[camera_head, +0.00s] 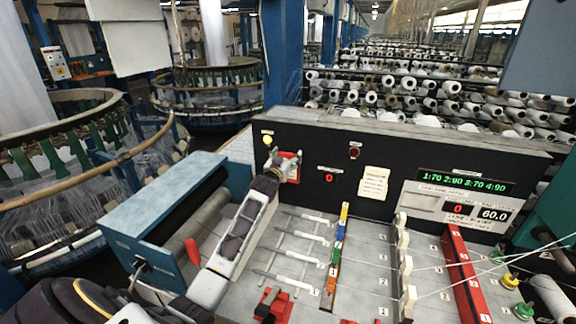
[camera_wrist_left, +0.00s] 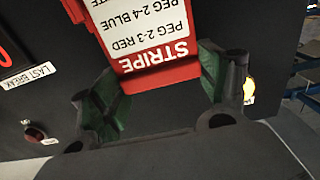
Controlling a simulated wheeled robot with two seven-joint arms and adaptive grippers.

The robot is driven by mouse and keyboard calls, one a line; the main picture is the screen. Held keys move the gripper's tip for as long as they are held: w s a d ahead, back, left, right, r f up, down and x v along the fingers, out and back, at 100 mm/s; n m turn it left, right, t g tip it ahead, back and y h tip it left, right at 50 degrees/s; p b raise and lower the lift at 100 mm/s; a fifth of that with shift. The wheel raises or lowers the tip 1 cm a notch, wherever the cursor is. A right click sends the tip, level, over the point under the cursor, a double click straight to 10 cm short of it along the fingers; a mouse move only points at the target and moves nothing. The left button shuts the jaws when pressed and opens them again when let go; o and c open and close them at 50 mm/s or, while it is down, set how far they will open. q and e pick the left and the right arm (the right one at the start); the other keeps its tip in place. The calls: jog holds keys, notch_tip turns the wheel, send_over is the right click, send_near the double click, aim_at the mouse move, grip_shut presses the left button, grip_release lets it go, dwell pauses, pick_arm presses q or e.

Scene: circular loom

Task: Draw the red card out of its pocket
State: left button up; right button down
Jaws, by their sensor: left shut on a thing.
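The red card (camera_wrist_left: 158,45) hangs upside down in the left wrist view, with a white printed area reading STRIPE, PEG 2-3 RED and PEG 2-4 BLUE. In the head view the card (camera_head: 293,167) is at the black panel, partly covered by my gripper. My left gripper (camera_head: 277,164) is shut on the card. In the left wrist view its dark green-padded fingers (camera_wrist_left: 155,82) stand on either side of the card's edge. The pocket cannot be told apart from the card. My right gripper is not in view.
A blue roller unit (camera_head: 150,205) stands left of my arm. Pegs, coloured blocks and threads fill the grey deck (camera_head: 345,290).

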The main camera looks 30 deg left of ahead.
aim_at(289, 136)
pick_arm(q)
jog(key=shift+r, duration=0.55)
dwell(0.4)
jog(key=shift+r, duration=3.1)
